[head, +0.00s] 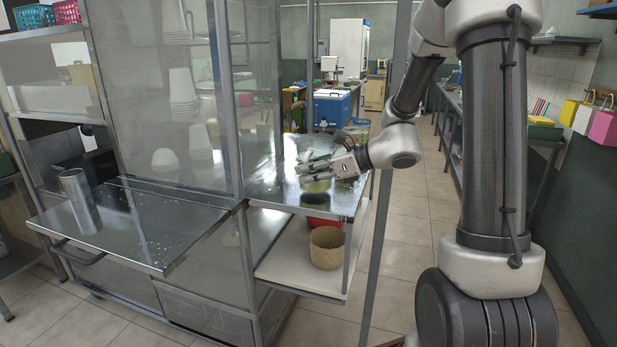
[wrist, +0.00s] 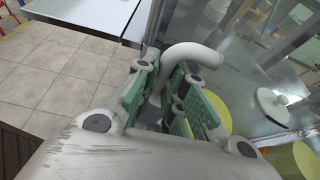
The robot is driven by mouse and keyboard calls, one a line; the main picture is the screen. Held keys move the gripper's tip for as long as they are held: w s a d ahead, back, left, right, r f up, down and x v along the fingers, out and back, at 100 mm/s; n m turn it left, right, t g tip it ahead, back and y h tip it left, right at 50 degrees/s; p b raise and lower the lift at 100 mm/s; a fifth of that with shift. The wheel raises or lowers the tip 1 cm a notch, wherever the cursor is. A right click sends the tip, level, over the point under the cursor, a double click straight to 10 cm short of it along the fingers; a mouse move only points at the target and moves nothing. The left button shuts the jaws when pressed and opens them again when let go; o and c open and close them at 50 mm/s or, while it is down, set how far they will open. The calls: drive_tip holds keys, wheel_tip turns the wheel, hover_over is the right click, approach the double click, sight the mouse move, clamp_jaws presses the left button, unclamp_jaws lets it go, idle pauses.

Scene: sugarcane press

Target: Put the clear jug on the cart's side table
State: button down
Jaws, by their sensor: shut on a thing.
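In the head view my gripper (head: 330,166) is over the steel top on the cart's right side (head: 345,205). A small yellow-green patch (head: 316,186) just under its fingers looks like part of the clear jug; the rest is hard to make out. In the wrist view the green finger pads of my gripper (wrist: 180,100) are closed around a pale curved handle (wrist: 195,53), and a yellow round shape (wrist: 218,112) lies beyond the right finger. I cannot tell whether the jug touches the steel. Another steel table (head: 150,235) juts out at the cart's front left.
A metal tumbler (head: 79,200) stands on the left steel table. Clear panels and a post (head: 228,120) separate it from the right side. A tan bin (head: 326,248) and a red bowl (head: 322,222) are on the lower shelf. The floor aisle (head: 415,200) is open on the right.

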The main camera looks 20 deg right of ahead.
drive_tip(key=shift+f, duration=0.6)
drive_tip(key=c, duration=1.5)
unclamp_jaws()
drive_tip(key=shift+f, duration=0.15)
